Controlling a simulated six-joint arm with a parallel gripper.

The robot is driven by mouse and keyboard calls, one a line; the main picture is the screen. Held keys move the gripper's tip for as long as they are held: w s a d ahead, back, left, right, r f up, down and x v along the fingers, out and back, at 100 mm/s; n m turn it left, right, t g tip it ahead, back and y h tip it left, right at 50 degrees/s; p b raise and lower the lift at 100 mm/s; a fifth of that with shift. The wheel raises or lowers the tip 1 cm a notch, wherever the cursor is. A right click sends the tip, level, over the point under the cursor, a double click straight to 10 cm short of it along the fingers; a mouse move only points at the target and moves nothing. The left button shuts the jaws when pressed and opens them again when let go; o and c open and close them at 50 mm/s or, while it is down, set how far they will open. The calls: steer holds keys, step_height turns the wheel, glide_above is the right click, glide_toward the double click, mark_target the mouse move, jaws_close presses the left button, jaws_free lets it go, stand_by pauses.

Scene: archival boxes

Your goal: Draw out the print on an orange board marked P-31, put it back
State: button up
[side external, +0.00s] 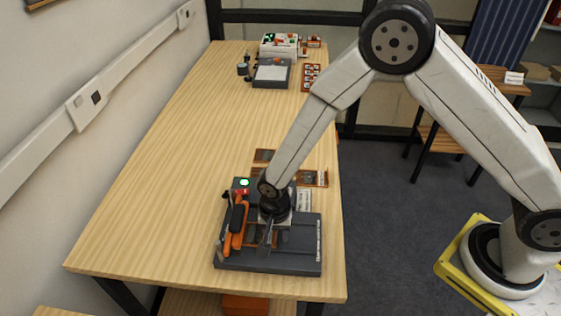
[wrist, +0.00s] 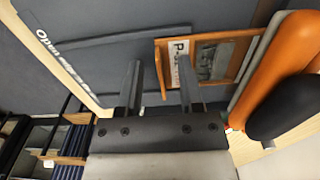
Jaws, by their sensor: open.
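In the wrist view, the print on an orange board (wrist: 215,63) lies on a dark grey surface. Its white label (wrist: 183,60) reads "P-3", with the rest unclear, beside a grey picture. My gripper (wrist: 159,62) is open, its two dark fingers spread near the board's left end. The board's orange end strip appears between the fingers; I cannot tell if they touch it. In the side view, my gripper (side external: 268,236) points down over a dark grey device (side external: 300,262), and the arm and fingers hide most of the board.
An orange and black lever (side external: 236,226) stands on the device's left; its orange body (wrist: 285,65) is close to the board. Brown-framed pieces (side external: 312,178) lie behind the device. Another device (side external: 271,74) stands at the table's far end. The table's (side external: 175,190) left and middle are clear.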

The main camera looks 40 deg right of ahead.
mark_target(303, 243)
jaws_close()
stand_by(0.3)
steer(key=shift+s+d, duration=2.3)
jaws_free()
steer(key=shift+r, duration=0.15)
